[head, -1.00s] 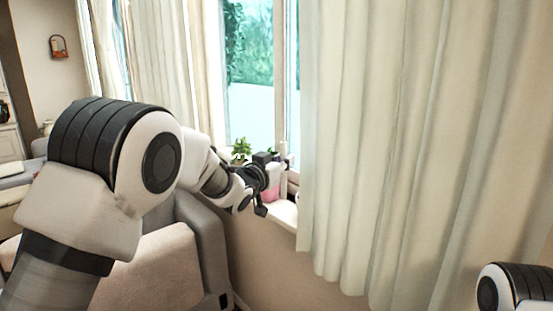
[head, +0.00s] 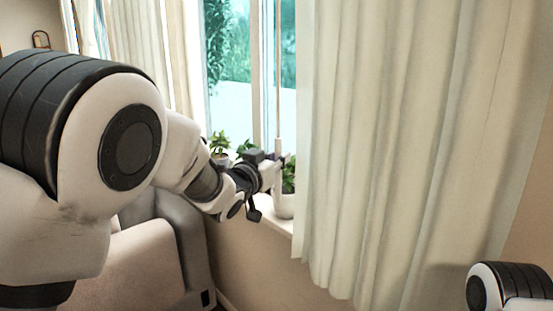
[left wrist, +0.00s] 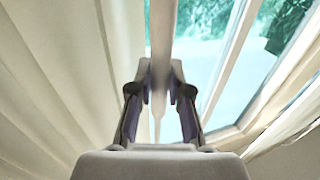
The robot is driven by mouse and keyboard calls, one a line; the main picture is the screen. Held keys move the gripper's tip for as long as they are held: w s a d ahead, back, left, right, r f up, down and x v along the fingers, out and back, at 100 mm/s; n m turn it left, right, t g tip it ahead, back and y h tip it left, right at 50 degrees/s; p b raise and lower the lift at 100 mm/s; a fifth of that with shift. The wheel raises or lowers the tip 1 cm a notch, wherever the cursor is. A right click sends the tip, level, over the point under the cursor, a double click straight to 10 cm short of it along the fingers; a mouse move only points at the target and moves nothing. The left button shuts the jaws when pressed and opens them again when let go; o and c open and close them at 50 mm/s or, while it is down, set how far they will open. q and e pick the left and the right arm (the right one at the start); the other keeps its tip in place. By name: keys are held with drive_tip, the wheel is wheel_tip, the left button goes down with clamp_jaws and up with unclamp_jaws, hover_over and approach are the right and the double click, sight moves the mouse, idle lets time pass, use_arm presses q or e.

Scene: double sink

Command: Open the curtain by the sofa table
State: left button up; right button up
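The near curtain (head: 400,140), pale cream, hangs in folds over the right side of the window in the head view. It also fills the left of the left wrist view (left wrist: 50,80). A thin pale rod (head: 278,70) hangs in front of the window beside this curtain's left edge. My left gripper (head: 274,172) is at the rod's lower part, above the sill. In the left wrist view the rod (left wrist: 162,35) runs between the two fingers of my left gripper (left wrist: 160,85). Whether they press on it is unclear. My right gripper is out of view.
The sill (head: 275,222) bears potted plants (head: 219,143) and a white pot (head: 284,204) close below my left gripper. A grey-beige sofa (head: 145,262) stands below my left arm. Another cream curtain (head: 150,55) hangs at the window's far side.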

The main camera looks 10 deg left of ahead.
use_arm(q)
drive_tip(key=o, duration=0.3)
drive_tip(key=shift+w+a, duration=0.1)
drive_tip(key=v, duration=1.2)
